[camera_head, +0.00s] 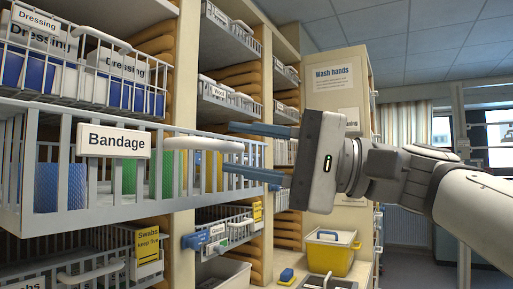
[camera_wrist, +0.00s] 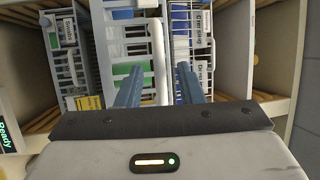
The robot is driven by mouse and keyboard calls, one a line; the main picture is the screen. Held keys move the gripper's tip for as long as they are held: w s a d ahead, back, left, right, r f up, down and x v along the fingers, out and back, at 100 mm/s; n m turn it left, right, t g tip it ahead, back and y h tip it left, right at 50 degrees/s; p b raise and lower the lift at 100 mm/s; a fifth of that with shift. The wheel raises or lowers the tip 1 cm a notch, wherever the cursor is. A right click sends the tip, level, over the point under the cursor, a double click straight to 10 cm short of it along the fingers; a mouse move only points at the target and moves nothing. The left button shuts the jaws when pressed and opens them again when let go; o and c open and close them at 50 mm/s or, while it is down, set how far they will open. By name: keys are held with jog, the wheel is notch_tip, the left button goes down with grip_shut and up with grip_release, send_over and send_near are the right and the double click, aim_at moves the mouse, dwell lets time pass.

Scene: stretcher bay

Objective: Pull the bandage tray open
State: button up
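The bandage tray (camera_head: 105,200) is a pale grey barred tray with a white "Bandage" label, in the shelf at left in the head view. Blue, green and yellow rolls show through its bars. Its white bar handle (camera_head: 205,145) sticks out from the front beside the label. My gripper (camera_head: 228,150) is open, one blue finger above the handle's end and one below. In the wrist view the tray (camera_wrist: 125,55) lies ahead, and the handle (camera_wrist: 158,50) runs between the two fingers (camera_wrist: 158,85), with a gap on each side.
A dressing tray (camera_head: 85,70) sits above and a swabs tray (camera_head: 70,240) below. More trays fill the shelf column to the right. Open floor shows at the far right.

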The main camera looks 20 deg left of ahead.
jog(key=shift+v, duration=2.25)
jog(key=w+d+f+m+t+h+p, duration=0.2)
jog(key=w+f+m+t+h, duration=0.15)
jog(key=f, duration=0.65)
jog(key=w+d+f+m+t+h+p, duration=0.1)
jog(key=w+f+m+t+h+p, duration=0.2)
jog(key=f, duration=0.6)
jog(key=s+d+f+n+h+p, duration=0.2)
jog(key=d+f+h, duration=0.4)
jog(key=d+f, duration=0.3)
jog(key=s+d+f+n+h+p, duration=0.1)
jog(key=s+d+f+h+p, duration=0.2)
jog(key=d+f+h, duration=0.4)
jog(key=s+d+f, duration=0.1)
jog(key=d+f, duration=0.2)
jog(key=f, duration=0.2)
jog(key=shift+s+f+n, duration=0.3)
jog(key=shift+n, duration=0.05)
